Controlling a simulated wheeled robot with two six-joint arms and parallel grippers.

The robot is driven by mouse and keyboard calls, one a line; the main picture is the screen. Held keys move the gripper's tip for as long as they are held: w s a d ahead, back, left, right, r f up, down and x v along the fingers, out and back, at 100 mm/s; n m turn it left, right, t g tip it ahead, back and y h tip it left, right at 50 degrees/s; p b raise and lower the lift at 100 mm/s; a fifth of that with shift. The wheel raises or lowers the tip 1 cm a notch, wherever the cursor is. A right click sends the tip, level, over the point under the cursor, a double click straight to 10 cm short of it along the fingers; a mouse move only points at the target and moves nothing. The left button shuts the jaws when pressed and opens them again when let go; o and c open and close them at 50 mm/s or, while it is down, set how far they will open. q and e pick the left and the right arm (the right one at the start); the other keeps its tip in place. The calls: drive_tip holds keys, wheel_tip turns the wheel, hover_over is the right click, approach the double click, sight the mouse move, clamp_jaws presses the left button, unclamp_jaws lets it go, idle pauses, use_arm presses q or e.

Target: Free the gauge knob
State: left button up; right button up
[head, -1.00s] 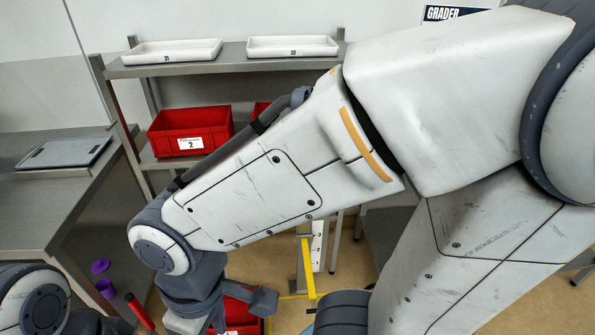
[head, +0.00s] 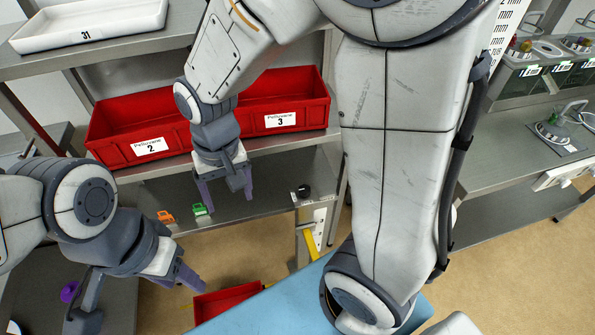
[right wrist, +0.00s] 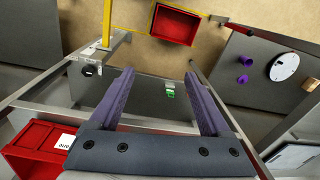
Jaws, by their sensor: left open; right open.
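A small black round knob (head: 303,190) sits on a grey bracket at the right end of the lower shelf; it looks like the gauge knob. It also shows in the right wrist view (right wrist: 90,71), left of the fingers. My right gripper (head: 227,196) is open and empty, left of the knob and apart from it, over the shelf. A green clip (head: 201,209) is below it and shows between the open fingers in the right wrist view (right wrist: 170,90). My left gripper (head: 188,278) is open, lower left; its jaw gap is hard to see.
Red bins (head: 290,105) stand on the shelf behind my right gripper. An orange clip (head: 165,216) lies left of the green one. A yellow bar (head: 311,246) is below the knob. A red crate (right wrist: 175,24) is on the floor. My right arm covers the middle of the head view.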

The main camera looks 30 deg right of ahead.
drive_tip(key=w+d+f+m, duration=0.7)
drive_tip(key=w+d, duration=0.2)
drive_tip(key=m, duration=1)
hover_over(304, 189)
wheel_tip(304, 189, down, 12)
drive_tip(key=shift+h, duration=0.3)
wheel_tip(304, 189, down, 11)
drive_tip(key=shift+r+p, duration=0.1)
drive_tip(key=shift+p, duration=0.6)
clamp_jaws()
